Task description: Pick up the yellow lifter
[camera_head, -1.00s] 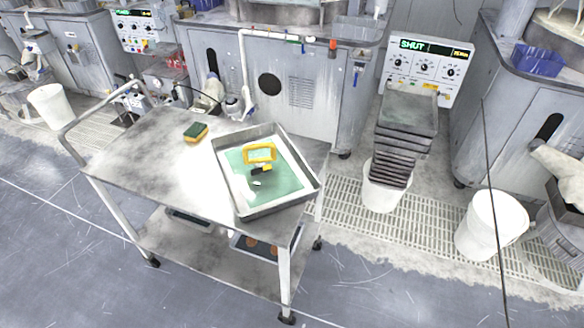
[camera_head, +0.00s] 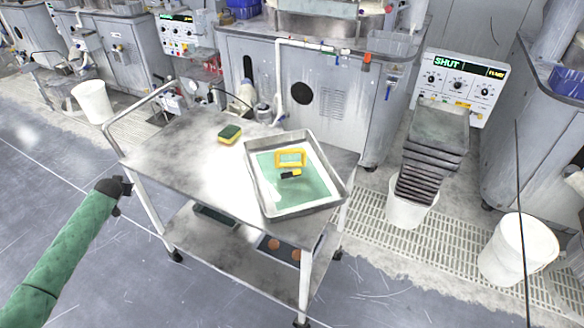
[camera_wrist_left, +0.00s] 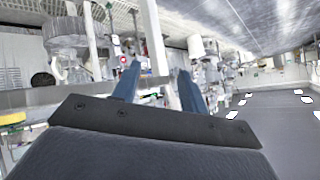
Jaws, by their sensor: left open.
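The yellow lifter (camera_head: 291,157) has a frame-shaped handle and a dark part below it. It rests in a grey metal tray (camera_head: 331,201) holding a green sheet, on the right part of the cart top. My left gripper (camera_head: 122,188) is at the left of the head view, in front of and left of the cart, well apart from the lifter. In the left wrist view its two blue fingers (camera_wrist_left: 158,80) are spread with nothing between them. My right gripper is in neither view.
The metal cart (camera_head: 185,160) carries a yellow and green sponge (camera_head: 230,133) left of the tray. Its raised handle rail (camera_head: 142,108) stands between my left gripper and the cart top. A stack of dark plates (camera_head: 432,150) and white buckets (camera_head: 518,249) stand to the right.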

